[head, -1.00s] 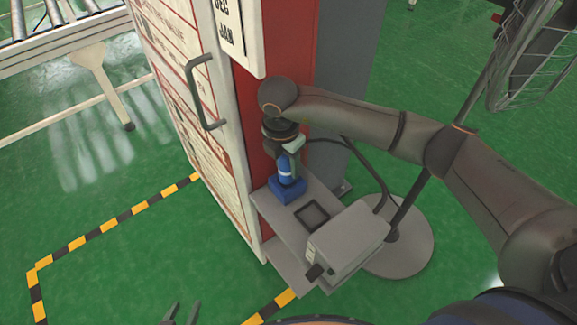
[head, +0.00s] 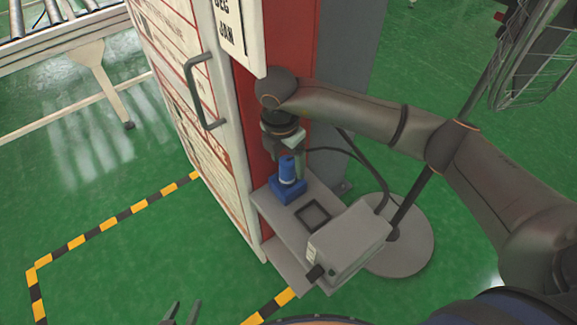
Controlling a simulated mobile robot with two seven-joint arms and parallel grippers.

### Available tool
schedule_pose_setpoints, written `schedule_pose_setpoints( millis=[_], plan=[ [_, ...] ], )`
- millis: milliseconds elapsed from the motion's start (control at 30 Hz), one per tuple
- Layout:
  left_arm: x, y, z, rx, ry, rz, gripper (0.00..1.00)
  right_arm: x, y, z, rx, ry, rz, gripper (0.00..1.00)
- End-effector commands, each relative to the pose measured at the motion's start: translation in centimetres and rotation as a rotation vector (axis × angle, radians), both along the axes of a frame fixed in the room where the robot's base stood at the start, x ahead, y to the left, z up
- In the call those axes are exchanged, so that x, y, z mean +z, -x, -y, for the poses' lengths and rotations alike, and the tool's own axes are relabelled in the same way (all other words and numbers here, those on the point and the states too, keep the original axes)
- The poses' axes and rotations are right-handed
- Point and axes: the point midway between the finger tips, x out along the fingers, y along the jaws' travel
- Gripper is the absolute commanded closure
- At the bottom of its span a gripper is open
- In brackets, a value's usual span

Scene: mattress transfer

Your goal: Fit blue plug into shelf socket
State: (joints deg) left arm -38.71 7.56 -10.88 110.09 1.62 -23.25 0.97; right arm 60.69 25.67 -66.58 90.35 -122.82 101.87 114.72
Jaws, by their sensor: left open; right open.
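The blue plug (head: 287,186) stands upright on the small grey shelf (head: 274,212) on the cabinet's side. It has a square base and a rounded top with a pale band. A dark square socket (head: 312,215) is in the shelf to the right of the plug, and it looks empty. My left gripper (head: 181,313) is open and empty at the bottom edge, away from the shelf.
A grey box (head: 350,238) sits on the shelf's right part, with a black cable (head: 352,152) behind it. The cabinet (head: 190,110) with a handle stands to the left. A fan on a round base (head: 400,255) stands to the right.

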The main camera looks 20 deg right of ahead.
Motion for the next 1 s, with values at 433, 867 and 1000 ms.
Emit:
schedule_pose_setpoints(
  millis=[433, 867, 1000],
  plan=[
    [0.0, 0.0, 0.0, -0.001, 0.001, 0.0, 0.5, 4.4, 0.3, -0.5, 0.0, 0.0, 0.001, 0.24],
    [0.0, -0.1, 0.1, -0.001, 0.001, 0.001, 0.5, 4.3, 0.3, -0.5, 0.0, 0.0, 0.0, 0.24],
    [0.1, -0.2, 0.0, -0.001, 0.001, 0.005, 0.5, 4.3, 0.3, -0.5, 0.0, 0.0, 0.0, 0.24]
  ],
)
